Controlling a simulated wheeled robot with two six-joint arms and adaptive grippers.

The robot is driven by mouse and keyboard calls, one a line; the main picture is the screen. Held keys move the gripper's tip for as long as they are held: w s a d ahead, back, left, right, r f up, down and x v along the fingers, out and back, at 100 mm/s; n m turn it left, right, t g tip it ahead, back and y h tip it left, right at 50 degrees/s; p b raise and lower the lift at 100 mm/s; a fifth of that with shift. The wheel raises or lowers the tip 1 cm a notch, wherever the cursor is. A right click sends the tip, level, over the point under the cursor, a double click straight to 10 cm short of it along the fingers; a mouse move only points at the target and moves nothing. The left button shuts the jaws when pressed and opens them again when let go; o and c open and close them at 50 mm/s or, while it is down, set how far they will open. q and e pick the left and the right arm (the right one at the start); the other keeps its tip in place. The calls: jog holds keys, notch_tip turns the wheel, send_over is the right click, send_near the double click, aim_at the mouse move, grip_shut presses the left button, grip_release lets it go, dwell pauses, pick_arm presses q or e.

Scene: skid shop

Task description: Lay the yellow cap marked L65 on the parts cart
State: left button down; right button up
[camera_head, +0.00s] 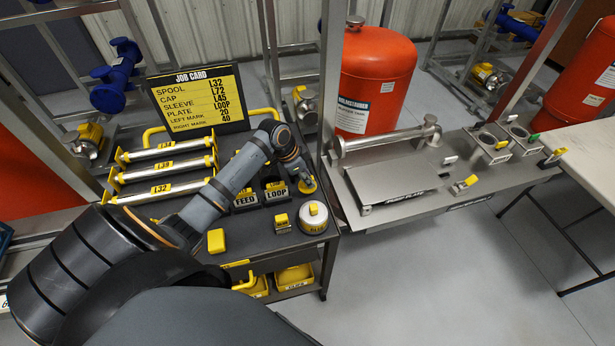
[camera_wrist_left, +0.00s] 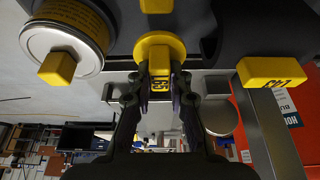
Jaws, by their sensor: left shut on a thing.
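My left gripper (camera_head: 298,166) is over the right rear part of the parts cart (camera_head: 258,238), near the LOOP holder. In the left wrist view my left gripper (camera_wrist_left: 160,90) is shut on the stem of a yellow cap (camera_wrist_left: 160,46) with a round flange; "65" is readable on the stem. The cap's yellow edge shows below the gripper in the head view (camera_head: 308,186). I cannot tell whether it touches the cart top. My right gripper is not in view.
A metal skid shelf (camera_head: 440,200) with fittings stands right, before a red tank (camera_head: 375,80).

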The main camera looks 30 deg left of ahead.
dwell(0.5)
pick_arm(q)
jog(key=shift+f, duration=0.15)
jog(key=shift+f+b, duration=0.6)
jog(key=shift+f, duration=0.4)
jog(key=shift+f, duration=0.15)
jog(key=shift+f, duration=0.55)
